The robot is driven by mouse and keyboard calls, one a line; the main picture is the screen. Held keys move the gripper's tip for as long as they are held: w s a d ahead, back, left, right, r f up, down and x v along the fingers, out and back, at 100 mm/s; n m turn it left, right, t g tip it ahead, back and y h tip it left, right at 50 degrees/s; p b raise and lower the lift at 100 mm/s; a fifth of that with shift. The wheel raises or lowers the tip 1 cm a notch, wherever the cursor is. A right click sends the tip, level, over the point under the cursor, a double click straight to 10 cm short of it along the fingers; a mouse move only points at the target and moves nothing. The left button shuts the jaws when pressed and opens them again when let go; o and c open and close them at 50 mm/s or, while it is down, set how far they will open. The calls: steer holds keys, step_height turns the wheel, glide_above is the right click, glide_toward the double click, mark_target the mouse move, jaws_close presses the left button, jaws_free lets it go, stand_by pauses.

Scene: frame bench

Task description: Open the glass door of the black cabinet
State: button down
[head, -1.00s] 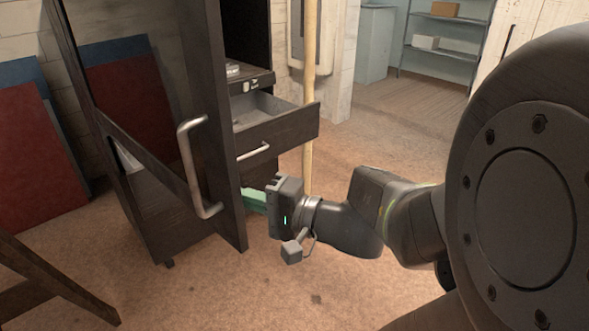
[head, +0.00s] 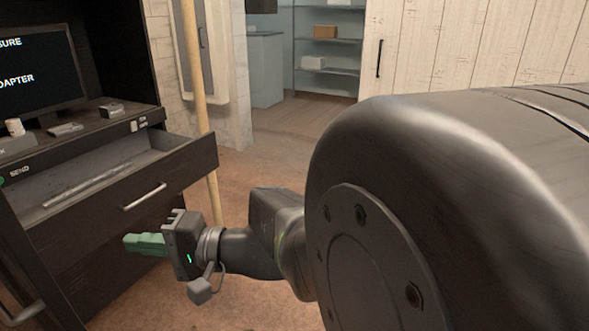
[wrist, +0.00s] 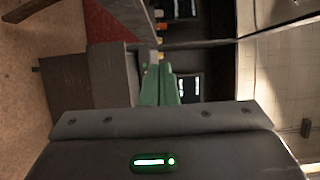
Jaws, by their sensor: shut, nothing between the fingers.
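The black cabinet (head: 75,258) stands at the left of the head view, with its upper part open to view and a lit screen (head: 40,75) inside. Its drawer (head: 140,195) is pulled out, with a pale bar handle. The glass door is not clearly seen in the head view; a grey handle piece at the lower left edge may belong to it, but I cannot tell. My gripper (head: 128,241), with green fingers, is shut and empty, below and in front of the drawer. The shut fingers also show in the wrist view (wrist: 162,78), pointing toward the cabinet.
A pale wooden pole (head: 197,90) stands just right of the drawer. Small items (head: 110,110) lie on the cabinet's ledge. A shelf unit (head: 328,55) and a white plank door (head: 470,50) stand at the back. Open floor (head: 275,135) lies between.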

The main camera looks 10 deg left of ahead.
steer(key=s+d, duration=0.1)
steer(key=d, duration=0.8)
steer(key=shift+s+d+b, duration=0.15)
steer(key=shift+d+b, duration=0.15)
steer(key=shift+a, duration=0.2)
steer(key=s+a+p, duration=0.2)
steer(key=a, duration=0.8)
steer(key=shift+a, duration=0.35)
stand_by(0.4)
